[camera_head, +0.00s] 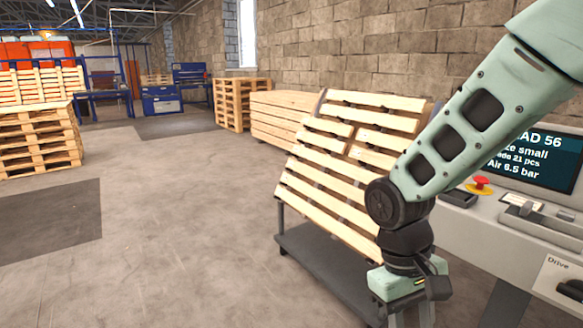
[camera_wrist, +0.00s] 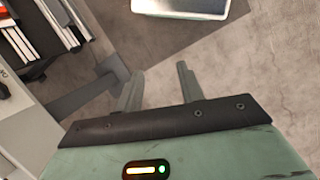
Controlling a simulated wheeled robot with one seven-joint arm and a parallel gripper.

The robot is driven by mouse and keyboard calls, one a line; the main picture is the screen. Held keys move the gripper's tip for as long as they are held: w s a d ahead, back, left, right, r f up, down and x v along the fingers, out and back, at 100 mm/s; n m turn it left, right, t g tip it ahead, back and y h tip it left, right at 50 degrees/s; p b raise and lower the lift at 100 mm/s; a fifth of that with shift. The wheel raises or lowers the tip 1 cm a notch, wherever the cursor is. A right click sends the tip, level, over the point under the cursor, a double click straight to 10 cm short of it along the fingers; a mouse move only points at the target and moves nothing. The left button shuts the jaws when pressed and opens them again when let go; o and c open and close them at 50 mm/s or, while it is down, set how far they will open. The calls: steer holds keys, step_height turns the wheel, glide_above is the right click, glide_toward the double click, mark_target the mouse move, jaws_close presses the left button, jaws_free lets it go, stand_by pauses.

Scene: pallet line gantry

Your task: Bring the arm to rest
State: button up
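My gripper (camera_head: 408,312) hangs at the lower right of the head view, pointing down in front of the control console. In the wrist view its two fingers (camera_wrist: 158,88) stand apart with bare floor between them, so it is open and empty. My green arm slopes down to it from the upper right and hides part of the console screen and the rack.
A slatted wooden pallet (camera_head: 345,150) leans on a dark wheeled rack (camera_head: 325,270) just left of my gripper. The console (camera_head: 465,240) with a red button (camera_head: 481,183) stands to the right. Pallet stacks (camera_head: 35,140) stand farther off; the floor at left is clear.

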steer(key=s+a+r+n+t+y, duration=0.1)
steer(key=s+a+r+n+t, duration=0.1)
steer(key=s, duration=0.4)
steer(key=s+a+r+n+t+y, duration=0.1)
steer(key=s+a+r+n+y, duration=0.15)
steer(key=s, duration=0.35)
step_height(320, 180, up, 12)
steer(key=p, duration=1.2)
steer(key=shift+r+h, duration=0.15)
steer(key=shift+h, duration=0.3)
steer(key=shift+d, duration=0.1)
